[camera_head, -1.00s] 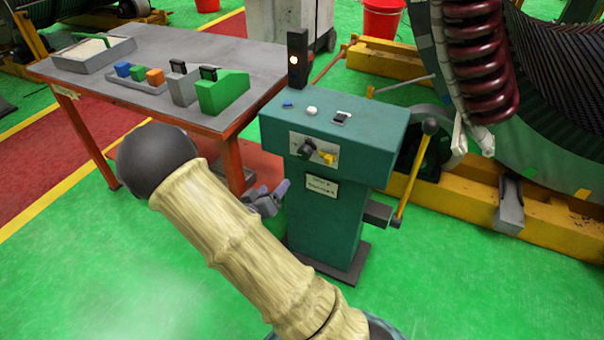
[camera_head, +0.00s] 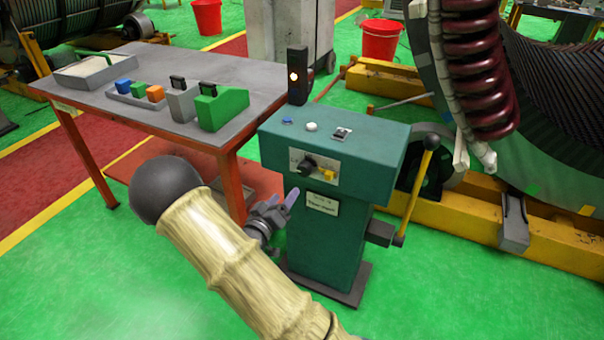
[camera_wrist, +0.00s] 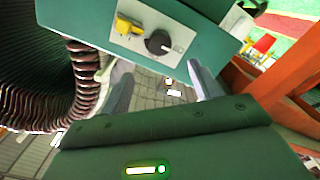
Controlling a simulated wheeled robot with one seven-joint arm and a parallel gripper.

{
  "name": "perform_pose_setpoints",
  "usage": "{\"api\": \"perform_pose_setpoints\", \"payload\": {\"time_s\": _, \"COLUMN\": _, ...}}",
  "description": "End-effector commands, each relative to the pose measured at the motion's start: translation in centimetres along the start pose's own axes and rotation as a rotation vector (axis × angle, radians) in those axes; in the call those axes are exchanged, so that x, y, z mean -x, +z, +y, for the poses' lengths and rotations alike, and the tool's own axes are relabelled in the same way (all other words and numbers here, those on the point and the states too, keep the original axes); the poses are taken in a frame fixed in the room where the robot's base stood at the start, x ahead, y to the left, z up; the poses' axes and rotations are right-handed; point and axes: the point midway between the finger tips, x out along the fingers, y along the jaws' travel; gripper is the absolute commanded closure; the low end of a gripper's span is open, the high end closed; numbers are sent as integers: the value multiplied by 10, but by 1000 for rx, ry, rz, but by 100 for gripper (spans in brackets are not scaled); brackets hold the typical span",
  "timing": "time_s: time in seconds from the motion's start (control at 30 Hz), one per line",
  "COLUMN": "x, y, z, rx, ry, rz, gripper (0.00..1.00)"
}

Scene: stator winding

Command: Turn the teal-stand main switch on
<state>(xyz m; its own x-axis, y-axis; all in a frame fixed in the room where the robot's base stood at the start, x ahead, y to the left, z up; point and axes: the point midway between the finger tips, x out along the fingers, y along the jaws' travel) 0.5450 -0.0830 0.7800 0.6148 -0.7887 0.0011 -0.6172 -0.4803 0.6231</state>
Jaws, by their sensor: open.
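The teal stand (camera_head: 330,245) stands upright right of the table. Its front carries a pale plate with a black rotary knob (camera_head: 307,164) and a small yellow part (camera_head: 328,174) beside it. In the wrist view the black knob (camera_wrist: 158,42) and the yellow part (camera_wrist: 128,27) show on the plate, beyond the fingertips. My gripper (camera_head: 284,203) is open and empty, in front of the stand's left side and below the knob, apart from it. In the wrist view my gripper's two fingers (camera_wrist: 160,80) are spread.
The stand's top has a blue button (camera_head: 287,120), a white button (camera_head: 311,126) and a small switch (camera_head: 341,133). A lever with a black ball (camera_head: 431,141) rises at its right. The table (camera_head: 150,110) with coloured blocks is at left. Green floor in front is clear.

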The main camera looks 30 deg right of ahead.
Motion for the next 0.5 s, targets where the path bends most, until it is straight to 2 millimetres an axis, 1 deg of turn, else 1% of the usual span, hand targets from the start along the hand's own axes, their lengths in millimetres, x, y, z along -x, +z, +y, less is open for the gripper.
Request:
{"api": "perform_pose_setpoints", "payload": {"time_s": 0.03, "x": -10, "y": 1, "z": 1, "rx": -1, "ry": 3, "rz": -2, "gripper": 37}}
{"api": "perform_pose_setpoints", "payload": {"time_s": 0.1, "x": -22, "y": 1, "z": 0, "rx": -1, "ry": 3, "rz": -2, "gripper": 37}}
{"api": "perform_pose_setpoints", "payload": {"time_s": 0.5, "x": -93, "y": 1, "z": 0, "rx": 0, "ry": 3, "rz": -1, "gripper": 37}}
